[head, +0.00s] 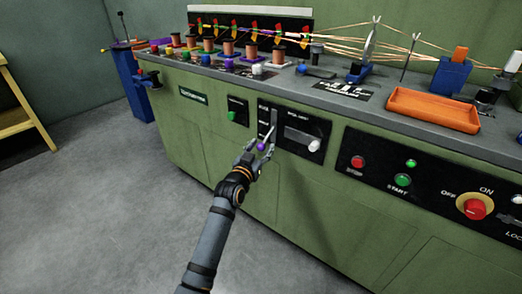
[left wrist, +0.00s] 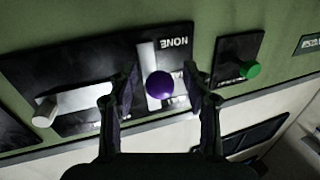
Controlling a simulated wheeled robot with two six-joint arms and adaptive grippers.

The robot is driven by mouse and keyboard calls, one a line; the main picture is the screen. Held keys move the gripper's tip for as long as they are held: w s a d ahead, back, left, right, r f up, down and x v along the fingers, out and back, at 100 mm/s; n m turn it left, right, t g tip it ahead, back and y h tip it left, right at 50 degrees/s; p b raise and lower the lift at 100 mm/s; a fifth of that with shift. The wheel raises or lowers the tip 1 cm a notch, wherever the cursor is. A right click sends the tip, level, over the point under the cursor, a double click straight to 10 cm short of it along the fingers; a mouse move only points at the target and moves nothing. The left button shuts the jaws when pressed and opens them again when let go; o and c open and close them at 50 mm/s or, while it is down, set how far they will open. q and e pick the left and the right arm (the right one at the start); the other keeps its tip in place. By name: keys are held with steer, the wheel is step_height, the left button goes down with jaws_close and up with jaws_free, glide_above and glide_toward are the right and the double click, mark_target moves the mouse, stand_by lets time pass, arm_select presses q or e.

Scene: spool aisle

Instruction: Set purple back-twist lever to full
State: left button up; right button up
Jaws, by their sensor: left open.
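The purple back-twist lever is a thin pale stem with a purple ball knob (head: 261,147). It sticks out from a slotted black plate (head: 264,117) on the green cabinet front. In the left wrist view the purple knob (left wrist: 159,85) is seen end-on, close to an upside-down "NONE" label (left wrist: 174,42). My left gripper (head: 257,151) is open, with one finger on each side of the knob. In the left wrist view, gaps show between the knob and both fingers. The plate's other lettering is too small to read. My right gripper is not in view.
A second black plate with a white-knobbed lever (head: 314,145) is just right of the purple lever. A green button (head: 232,115) is to its left. Red and green buttons and a red ON/OFF knob (head: 474,208) are further right. An orange tray (head: 433,123) lies on the top.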

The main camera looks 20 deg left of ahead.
arm_select(q)
jaws_close()
stand_by(0.3)
stand_by(0.3)
